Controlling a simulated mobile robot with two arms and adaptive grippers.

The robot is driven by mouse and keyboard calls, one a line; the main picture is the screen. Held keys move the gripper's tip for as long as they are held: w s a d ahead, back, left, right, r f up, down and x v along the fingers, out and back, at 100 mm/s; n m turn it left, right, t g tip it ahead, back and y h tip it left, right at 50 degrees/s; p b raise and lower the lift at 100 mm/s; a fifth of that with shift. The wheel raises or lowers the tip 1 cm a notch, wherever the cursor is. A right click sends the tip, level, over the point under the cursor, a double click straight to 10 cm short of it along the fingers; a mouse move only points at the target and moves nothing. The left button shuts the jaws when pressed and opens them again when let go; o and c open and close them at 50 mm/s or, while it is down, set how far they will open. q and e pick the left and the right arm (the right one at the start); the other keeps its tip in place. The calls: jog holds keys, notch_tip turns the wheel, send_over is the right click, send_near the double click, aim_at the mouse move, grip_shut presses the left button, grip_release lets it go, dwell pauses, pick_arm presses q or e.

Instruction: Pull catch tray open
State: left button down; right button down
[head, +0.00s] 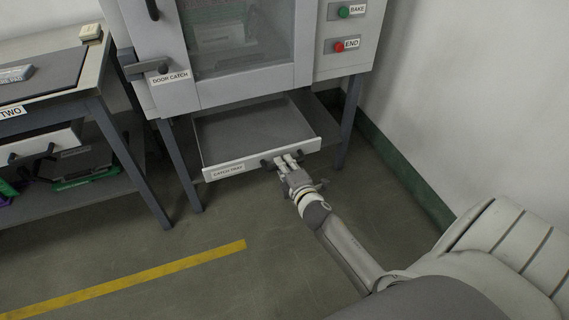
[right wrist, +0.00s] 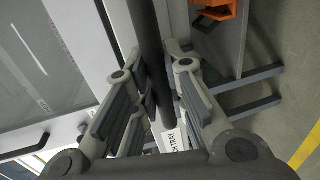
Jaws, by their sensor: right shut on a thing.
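The catch tray (head: 258,126) is a shallow grey tray with a pale labelled front panel. It sticks out from under the oven, so its inside shows. My right gripper (head: 285,162) is at the dark bar handle on the tray's front, right of the label. In the right wrist view, the fingers of my right gripper (right wrist: 158,80) lie on both sides of the dark handle bar (right wrist: 148,40) and are shut on it. The rear of the tray is hidden under the oven. My left gripper is not in view.
The oven (head: 245,92) above has its glass door shut, with a door catch (head: 160,67) at left and green and red buttons at right. Oven-stand legs flank the tray. A bench (head: 90,88) stands at left, a wall at right. The floor in front is clear.

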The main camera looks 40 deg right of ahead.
jog(key=c, duration=1.5)
grip_release()
jog(key=shift+o, duration=0.2)
jog(key=v, duration=1.2)
jog(key=shift+f, duration=0.1)
